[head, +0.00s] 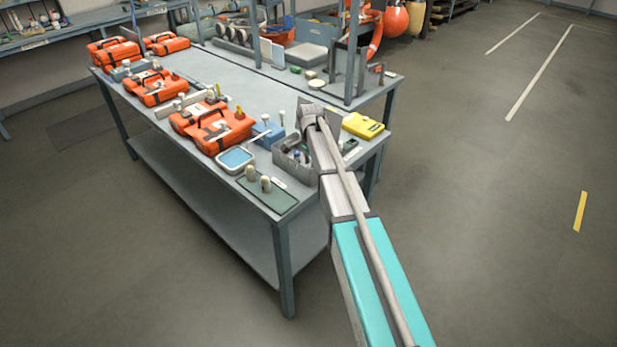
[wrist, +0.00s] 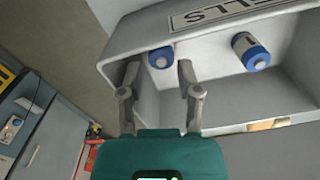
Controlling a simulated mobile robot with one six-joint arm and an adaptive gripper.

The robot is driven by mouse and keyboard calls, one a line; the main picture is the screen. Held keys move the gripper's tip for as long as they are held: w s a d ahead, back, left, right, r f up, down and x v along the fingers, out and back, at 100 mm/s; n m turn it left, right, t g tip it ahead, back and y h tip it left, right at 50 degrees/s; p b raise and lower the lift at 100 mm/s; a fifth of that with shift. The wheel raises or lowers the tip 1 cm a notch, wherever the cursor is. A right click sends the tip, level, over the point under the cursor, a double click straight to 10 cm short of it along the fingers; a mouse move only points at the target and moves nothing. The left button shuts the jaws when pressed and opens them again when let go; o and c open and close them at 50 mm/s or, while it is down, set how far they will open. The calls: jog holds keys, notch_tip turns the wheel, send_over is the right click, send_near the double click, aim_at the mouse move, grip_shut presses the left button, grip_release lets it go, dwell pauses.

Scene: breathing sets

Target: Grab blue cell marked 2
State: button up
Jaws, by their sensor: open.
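In the wrist view, my gripper (wrist: 158,68) is open inside a grey bin (wrist: 215,24) with a label ending in "LLS". A blue and white cell (wrist: 160,57) shows between the two fingertips, near the bin wall. I cannot tell whether the fingers touch it. A second blue and white cell (wrist: 251,51) lies to the right, apart from the fingers. No number can be read on either cell. In the head view, the grey bin (head: 281,158) stands at the near right end of the bench, and my arm hides the gripper.
Shelf posts (head: 354,60) rise behind. Bin walls stand close around the fingers.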

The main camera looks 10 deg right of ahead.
jog(key=shift+f+b, duration=1)
jog(key=shift+f, duration=0.3)
grip_shut()
